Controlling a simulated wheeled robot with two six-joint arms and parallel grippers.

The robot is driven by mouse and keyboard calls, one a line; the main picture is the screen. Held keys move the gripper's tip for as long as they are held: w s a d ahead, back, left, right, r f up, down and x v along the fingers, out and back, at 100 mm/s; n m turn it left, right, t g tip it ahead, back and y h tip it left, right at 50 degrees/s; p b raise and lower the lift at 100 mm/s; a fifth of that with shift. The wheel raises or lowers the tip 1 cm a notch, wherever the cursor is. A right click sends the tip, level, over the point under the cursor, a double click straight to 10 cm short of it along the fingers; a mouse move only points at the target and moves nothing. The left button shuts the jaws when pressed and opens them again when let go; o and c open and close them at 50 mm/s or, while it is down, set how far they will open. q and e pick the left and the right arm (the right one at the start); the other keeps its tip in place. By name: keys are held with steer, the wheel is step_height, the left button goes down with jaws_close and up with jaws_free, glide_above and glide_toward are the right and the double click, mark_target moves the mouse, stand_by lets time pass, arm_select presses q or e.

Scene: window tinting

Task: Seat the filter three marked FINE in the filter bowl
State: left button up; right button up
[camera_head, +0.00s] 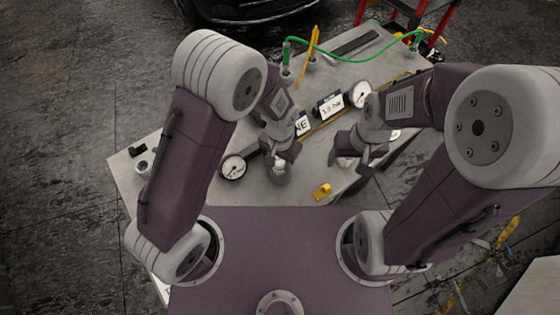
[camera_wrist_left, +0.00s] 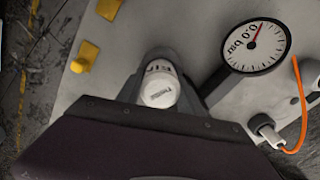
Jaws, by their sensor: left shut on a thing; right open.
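My left gripper (camera_head: 278,172) is low over the bench. In the left wrist view its fingers (camera_wrist_left: 160,85) are closed around a small white cylinder, the filter (camera_wrist_left: 158,93). The filter has a pale round end facing the camera and dark lettering on its side, only partly readable. My right gripper (camera_head: 350,158) is open and empty over the right part of the bench. A white card ending in "NE" (camera_head: 302,125) stands behind my left gripper, partly covered by it. I cannot clearly pick out the filter bowl in either view.
The pale bench (camera_head: 130,180) carries a round gauge (camera_head: 233,167), also in the wrist view (camera_wrist_left: 254,45), another gauge (camera_head: 361,94), a labelled card (camera_head: 330,105) and a yellow block (camera_head: 321,191). A green hose (camera_head: 350,57) arches at the back. An orange cable (camera_wrist_left: 301,105) lies right in the wrist view.

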arm_select(q)
steer(key=shift+w+f, duration=0.15)
steer(key=shift+f, duration=0.3)
steer(key=shift+f, duration=0.3)
steer(key=o, duration=1.1)
steer(key=shift+s+a+f+b, duration=0.1)
steer(key=shift+s+a+b, duration=0.05)
steer(key=shift+s+b, duration=0.15)
steer(key=shift+w+r, duration=0.15)
steer(key=shift+r, duration=0.35)
step_height(320, 180, up, 12)
steer(key=shift+w+f, duration=0.1)
